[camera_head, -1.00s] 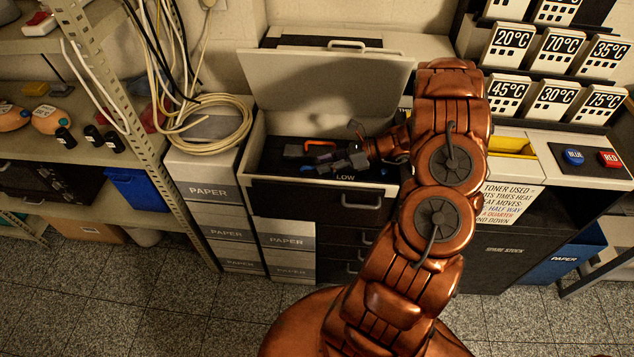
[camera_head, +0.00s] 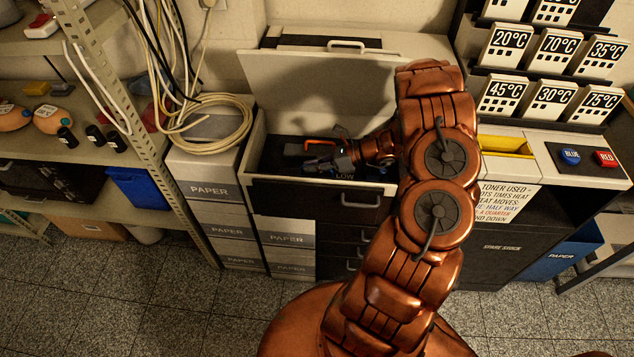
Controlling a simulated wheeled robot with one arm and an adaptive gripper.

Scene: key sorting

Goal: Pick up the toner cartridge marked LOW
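The word LOW (camera_head: 345,176) shows in white on a dark surface inside the open bay. I cannot tell where a toner cartridge begins or ends there, as my arm and shadow cover much of it. An orange handle-like piece (camera_head: 318,145) and small blue parts show in the bay. My gripper (camera_head: 318,163) is down in the bay, just above and left of the LOW marking, with its fingers pointing left. Whether its fingers are open or touch anything is too small and dark to tell.
The bay's pale lid (camera_head: 290,75) stands raised behind my gripper. The bay's front has a dark drawer with a handle (camera_head: 360,200). Paper boxes (camera_head: 208,190) and coiled cable stand left. A console with blue (camera_head: 570,156) and red (camera_head: 606,158) buttons is at right.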

